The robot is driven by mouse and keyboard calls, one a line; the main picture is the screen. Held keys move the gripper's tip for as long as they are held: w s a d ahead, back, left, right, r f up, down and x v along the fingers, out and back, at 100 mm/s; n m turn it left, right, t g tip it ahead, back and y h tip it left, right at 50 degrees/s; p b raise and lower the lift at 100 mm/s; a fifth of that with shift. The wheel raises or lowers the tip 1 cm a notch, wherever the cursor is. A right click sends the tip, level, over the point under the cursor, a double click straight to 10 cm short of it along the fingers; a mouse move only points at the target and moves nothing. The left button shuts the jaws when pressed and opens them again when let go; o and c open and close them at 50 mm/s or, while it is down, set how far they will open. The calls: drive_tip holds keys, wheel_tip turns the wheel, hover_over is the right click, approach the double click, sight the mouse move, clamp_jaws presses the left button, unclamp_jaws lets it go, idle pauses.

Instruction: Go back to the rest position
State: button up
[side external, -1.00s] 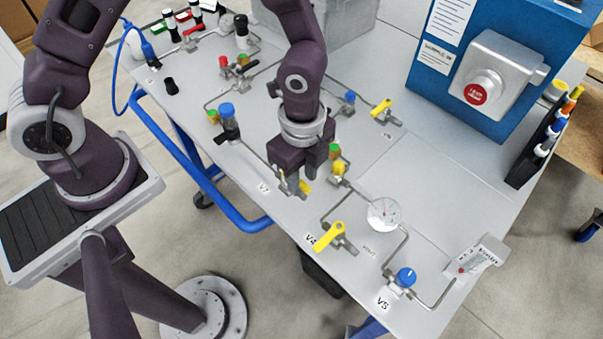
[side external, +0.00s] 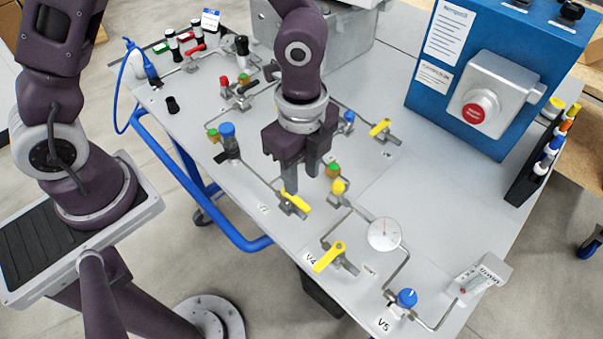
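My gripper (side external: 300,183) points down over the front part of the grey panel (side external: 430,205). Its two dark fingers are apart with a gap between them, and nothing shows held there. A valve with a yellow lever (side external: 296,202) sits just below the fingers. The left fingertip overlaps the lever's end in the picture; I cannot tell for certain whether they touch, but the fingers appear raised above it. My arm reaches down from the top of the picture.
Near my gripper stand a yellow knob (side external: 338,187), a tall blue-capped valve (side external: 228,135), a round gauge (side external: 384,234) and the yellow V4 lever (side external: 329,256). A blue analyser box (side external: 430,90) stands at the back right. The panel between gauge and box is clear.

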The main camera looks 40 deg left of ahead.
drive_tip(key=a+r+n+t+y, duration=0.1)
drive_tip(key=a+r+n+t, duration=0.1)
drive_tip(key=a+r+n, duration=0.5)
drive_tip(key=s+a+r+n+t, duration=0.1)
drive_tip(key=s+a+r+n, duration=0.2)
drive_tip(key=s+r+n, duration=0.2)
drive_tip(key=s+a+r+n+t+h, duration=0.1)
drive_tip(key=s+a+r+n+t, duration=0.1)
drive_tip(key=s+r+n, duration=0.3)
wheel_tip(320, 180, up, 2)
drive_tip(key=shift+s+a+r+n+t, duration=0.1)
drive_tip(key=shift+s+a+n+t, duration=0.25)
drive_tip(key=shift+s+a, duration=0.75)
